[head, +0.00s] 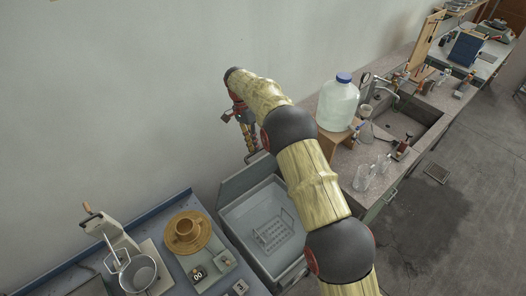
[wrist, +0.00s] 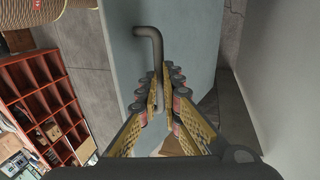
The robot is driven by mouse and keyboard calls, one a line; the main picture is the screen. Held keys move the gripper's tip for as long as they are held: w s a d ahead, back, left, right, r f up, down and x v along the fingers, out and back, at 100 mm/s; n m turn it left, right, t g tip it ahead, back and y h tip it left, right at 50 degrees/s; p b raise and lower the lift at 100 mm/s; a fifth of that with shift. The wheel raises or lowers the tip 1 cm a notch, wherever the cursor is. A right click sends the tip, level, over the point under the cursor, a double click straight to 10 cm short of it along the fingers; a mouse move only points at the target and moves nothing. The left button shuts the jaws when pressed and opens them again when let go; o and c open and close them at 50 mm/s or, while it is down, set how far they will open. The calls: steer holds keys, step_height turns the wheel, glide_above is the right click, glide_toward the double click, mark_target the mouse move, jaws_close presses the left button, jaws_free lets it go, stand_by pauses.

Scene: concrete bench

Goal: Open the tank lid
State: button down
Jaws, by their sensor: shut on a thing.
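The grey tank (head: 232,226) stands open below my arm, its pale basin and a wire rack (head: 272,232) inside in plain view. Its grey lid (head: 240,182) is raised at the tank's back edge, near the wall; my arm hides part of it. In the wrist view the lid (wrist: 190,40) is a flat grey panel with a bent dark metal handle (wrist: 148,34). My gripper (wrist: 160,88) is shut on this handle, with one finger on each side of it. In the head view my gripper (head: 247,130) is above the lid, partly hidden by the arm.
On the right, a stone counter carries a large blue-capped bottle (head: 338,104), glassware (head: 363,177) and a sink (head: 402,125). The wall is close behind.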

steer(key=shift+w+a+f+p, duration=0.3)
steer(key=shift+w+a, duration=0.25)
steer(key=shift+w, duration=0.05)
steer(key=shift+w+a+f+p, duration=0.25)
steer(key=shift+w+a, duration=0.25)
steer(key=shift+w, duration=0.15)
steer(key=shift+w+a+f+p, duration=0.3)
steer(key=shift+w+a, duration=0.25)
steer(key=shift+w, duration=0.05)
steer(key=c, duration=1.9)
jaws_free()
steer(key=shift+w+f, duration=0.1)
steer(key=shift+w, duration=0.05)
steer(key=v, duration=0.9)
steer(key=shift+w+d, duration=0.1)
